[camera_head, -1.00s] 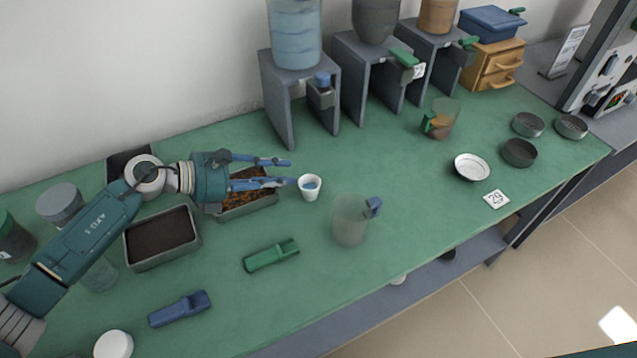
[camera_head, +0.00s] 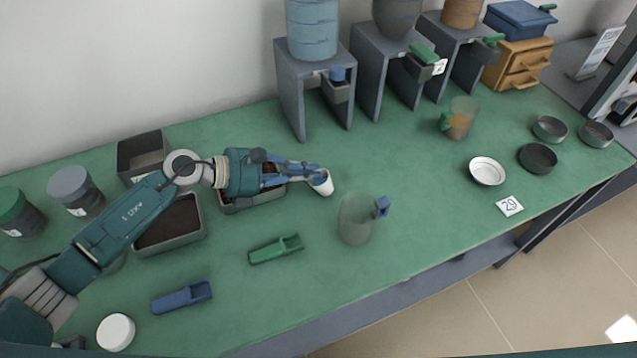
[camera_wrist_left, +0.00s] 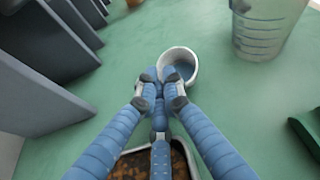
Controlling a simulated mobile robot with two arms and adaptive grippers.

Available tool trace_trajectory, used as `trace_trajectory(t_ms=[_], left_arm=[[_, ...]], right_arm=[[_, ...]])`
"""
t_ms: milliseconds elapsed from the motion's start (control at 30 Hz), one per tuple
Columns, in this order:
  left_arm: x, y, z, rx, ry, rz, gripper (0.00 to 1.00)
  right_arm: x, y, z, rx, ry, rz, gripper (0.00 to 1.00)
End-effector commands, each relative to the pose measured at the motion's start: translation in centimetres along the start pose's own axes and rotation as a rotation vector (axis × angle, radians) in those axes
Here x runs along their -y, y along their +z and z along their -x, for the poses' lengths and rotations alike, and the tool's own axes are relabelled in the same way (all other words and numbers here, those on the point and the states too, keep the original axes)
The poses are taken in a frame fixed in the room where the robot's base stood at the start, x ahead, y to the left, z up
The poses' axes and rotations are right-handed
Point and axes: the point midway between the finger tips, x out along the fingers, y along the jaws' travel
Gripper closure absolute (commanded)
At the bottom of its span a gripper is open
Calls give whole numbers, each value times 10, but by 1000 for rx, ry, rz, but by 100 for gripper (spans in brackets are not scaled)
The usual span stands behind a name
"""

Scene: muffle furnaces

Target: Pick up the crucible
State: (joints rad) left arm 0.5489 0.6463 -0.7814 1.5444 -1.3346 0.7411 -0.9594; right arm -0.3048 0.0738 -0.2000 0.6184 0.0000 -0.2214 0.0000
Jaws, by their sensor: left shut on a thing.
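The crucible (camera_head: 324,185) is a small white cup, leaning slightly in the head view, just right of a soil tray. My left gripper (camera_head: 316,172) is shut on its near wall at the rim. In the left wrist view the crucible (camera_wrist_left: 189,55) has a blue inside, and the blue segmented fingers of the gripper (camera_wrist_left: 162,82) close together on its rim. Whether its base touches the table cannot be told. My right gripper is not in view.
A clear beaker with a blue handle (camera_head: 357,220) stands right of the crucible. A green scoop (camera_head: 276,249) and a blue scoop (camera_head: 182,298) lie in front. Dispenser stands (camera_head: 297,95) line the back.

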Motion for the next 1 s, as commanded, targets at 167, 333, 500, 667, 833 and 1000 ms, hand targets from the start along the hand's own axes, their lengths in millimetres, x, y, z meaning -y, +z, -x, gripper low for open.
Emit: trace_trajectory(t_ms=[167,333,500,667,833,1000], left_arm=[[0,1,0,2,0,0,100],[0,4,1,2,0,-2,100],[2,17,7,2,1,-6,100],[6,46,19,4,1,-9,100],[14,90,37,4,1,-10,100],[21,133,55,4,2,-9,100]], right_arm=[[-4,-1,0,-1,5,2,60],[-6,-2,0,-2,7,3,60],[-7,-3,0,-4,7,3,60],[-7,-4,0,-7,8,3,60],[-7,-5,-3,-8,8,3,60],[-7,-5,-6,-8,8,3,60]])
